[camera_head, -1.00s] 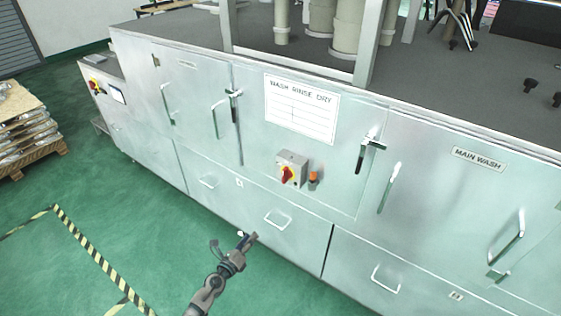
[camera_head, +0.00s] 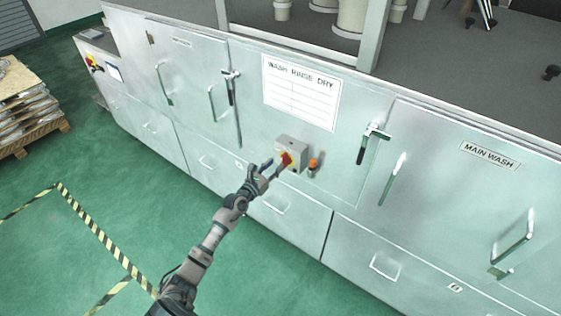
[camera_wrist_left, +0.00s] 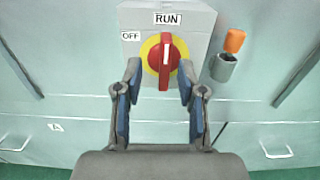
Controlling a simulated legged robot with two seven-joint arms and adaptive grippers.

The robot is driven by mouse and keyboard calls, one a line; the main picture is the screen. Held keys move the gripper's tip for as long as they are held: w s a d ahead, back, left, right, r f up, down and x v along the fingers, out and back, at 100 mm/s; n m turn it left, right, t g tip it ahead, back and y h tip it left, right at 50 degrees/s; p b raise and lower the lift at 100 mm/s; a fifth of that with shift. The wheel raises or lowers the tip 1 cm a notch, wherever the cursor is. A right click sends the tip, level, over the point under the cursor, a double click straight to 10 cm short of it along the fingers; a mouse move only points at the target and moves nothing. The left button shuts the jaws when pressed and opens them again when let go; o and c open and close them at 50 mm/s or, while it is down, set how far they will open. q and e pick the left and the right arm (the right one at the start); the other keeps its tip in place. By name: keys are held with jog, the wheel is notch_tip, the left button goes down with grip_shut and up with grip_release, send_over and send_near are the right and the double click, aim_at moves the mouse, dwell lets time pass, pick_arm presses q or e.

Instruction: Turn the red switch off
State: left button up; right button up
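The red switch (camera_wrist_left: 165,60) is a rotary handle on a yellow disc, on the front of a grey box (camera_wrist_left: 195,20). Its handle stands upright, its white mark at the top under the RUN label (camera_wrist_left: 168,19). The OFF label (camera_wrist_left: 130,36) is to the upper left. My left gripper (camera_wrist_left: 160,80) is open, one finger on each side of the handle's lower part; I cannot tell whether either touches it. In the head view the red switch (camera_head: 286,159) shows just beyond my left gripper (camera_head: 274,168). My right gripper is not in view.
An orange-topped part in a grey holder (camera_wrist_left: 223,67) sits just right of the box. The metal washer cabinet (camera_head: 340,180) has protruding door handles, including a dark-ended latch (camera_head: 372,143) to the right. Green floor (camera_head: 110,200) in front is clear.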

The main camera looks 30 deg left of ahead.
aim_at(282, 161)
pick_arm(q)
jog(key=w, duration=0.2)
jog(key=w+d, duration=0.1)
jog(key=w, duration=0.1)
jog(key=shift+w+d+r+b, duration=0.15)
jog(key=shift+b, duration=0.2)
jog(key=shift+a, duration=0.25)
grip_shut()
